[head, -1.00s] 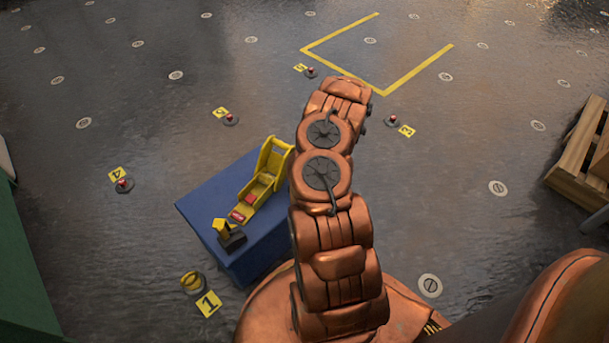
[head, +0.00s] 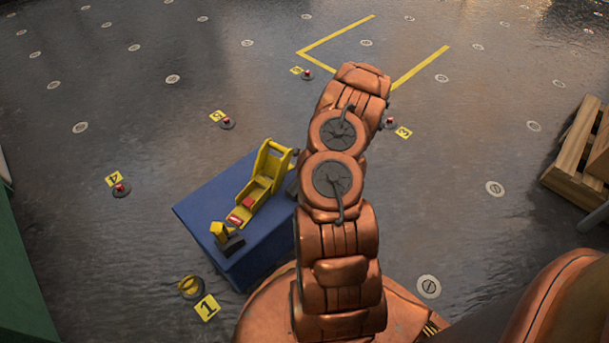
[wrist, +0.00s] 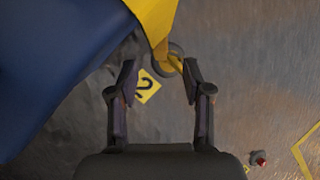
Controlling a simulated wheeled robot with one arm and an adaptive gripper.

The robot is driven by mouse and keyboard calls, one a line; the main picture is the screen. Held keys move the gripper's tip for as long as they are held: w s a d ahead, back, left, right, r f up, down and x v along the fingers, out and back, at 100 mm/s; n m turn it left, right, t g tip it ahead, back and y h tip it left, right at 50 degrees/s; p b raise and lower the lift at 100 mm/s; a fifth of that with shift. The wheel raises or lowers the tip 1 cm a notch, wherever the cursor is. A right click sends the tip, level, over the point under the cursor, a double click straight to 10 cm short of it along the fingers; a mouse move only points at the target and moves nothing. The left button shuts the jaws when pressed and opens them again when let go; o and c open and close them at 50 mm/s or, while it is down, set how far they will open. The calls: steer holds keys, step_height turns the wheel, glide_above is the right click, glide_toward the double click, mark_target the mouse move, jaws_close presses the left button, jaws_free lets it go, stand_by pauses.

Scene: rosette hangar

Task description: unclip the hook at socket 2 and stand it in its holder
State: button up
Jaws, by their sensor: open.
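My gripper (wrist: 160,82) is open and points down toward the floor in the wrist view, with nothing clasped. The number 2 plate (wrist: 148,87) lies on the floor between its fingers. Just beyond the fingertips is a round grey socket (wrist: 175,48) with a thin yellow piece (wrist: 176,63), probably the hook, partly hidden by a nearer yellow part. In the head view my arm hides socket 2 and most of the gripper. A dark holder block (head: 232,243) with a yellow piece in it stands on the blue box (head: 197,212); whether it is the hook's holder I cannot tell.
A tall yellow stand (head: 262,183) with red parts is on the blue box; its edge (wrist: 152,20) looms close above my gripper's left finger. Red-topped sockets dot the floor, one (wrist: 258,158) at lower right. Wooden pallets (head: 575,150) stand at right. Much open floor lies behind.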

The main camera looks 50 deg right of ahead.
steer(key=v, duration=0.6)
steer(key=shift+s, duration=0.1)
